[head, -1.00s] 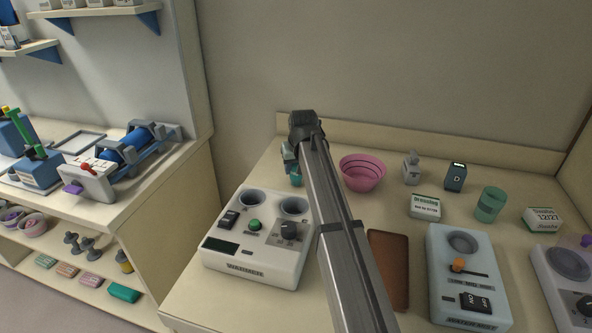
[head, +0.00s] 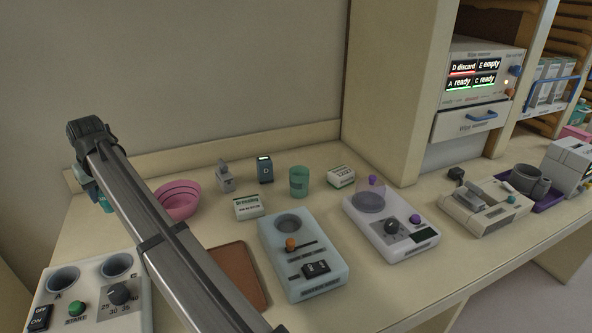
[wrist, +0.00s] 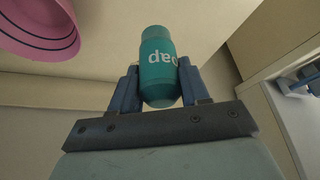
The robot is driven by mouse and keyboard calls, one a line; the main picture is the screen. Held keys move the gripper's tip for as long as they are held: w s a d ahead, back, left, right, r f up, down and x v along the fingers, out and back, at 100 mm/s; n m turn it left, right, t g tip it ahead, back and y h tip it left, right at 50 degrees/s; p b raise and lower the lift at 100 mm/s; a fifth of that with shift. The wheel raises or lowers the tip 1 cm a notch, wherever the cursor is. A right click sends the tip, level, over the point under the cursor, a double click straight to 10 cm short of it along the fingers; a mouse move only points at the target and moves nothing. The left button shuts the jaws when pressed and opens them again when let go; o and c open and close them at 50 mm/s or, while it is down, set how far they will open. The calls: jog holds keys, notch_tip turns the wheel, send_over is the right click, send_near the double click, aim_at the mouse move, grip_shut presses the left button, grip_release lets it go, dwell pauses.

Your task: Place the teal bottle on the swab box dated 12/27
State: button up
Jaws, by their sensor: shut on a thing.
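My gripper (head: 92,190) is at the left of the head view, mostly hidden behind my arm, above the counter's back left. In the wrist view my gripper (wrist: 159,86) has its blue fingers on both sides of the teal bottle (wrist: 157,62), which carries white lettering. The bottle also shows as a small teal patch in the head view (head: 106,204). A white and green box (head: 341,177) stands at the back right of the counter; its print is too small to read now, but 12/27 showed on it earlier. Another white and green box (head: 249,206), lettered Dressing, stands nearer.
A pink bowl (head: 178,202) is right beside my gripper. A grey dispenser (head: 226,178), a dark box marked D (head: 265,170) and a green cup (head: 299,182) stand between it and the far box. Devices (head: 303,262) and a brown mat (head: 240,277) fill the front.

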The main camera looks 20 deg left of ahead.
jog(key=w+d+m, duration=0.1)
jog(key=w+d, duration=0.2)
jog(key=w, duration=0.3)
jog(key=w+d+r+m+t, duration=0.1)
jog(key=w+d, duration=0.3)
jog(key=w, duration=0.3)
jog(key=w+d+m, duration=0.1)
jog(key=w+d, duration=0.2)
jog(key=w, duration=0.3)
notch_tip(320, 180, up, 4)
jog(key=m+t+h, duration=0.1)
jog(key=m, duration=0.2)
send_over(341, 171)
jog(key=shift+f, duration=4.9)
jog(key=shift+f, duration=0.15)
jog(key=o, duration=1.1)
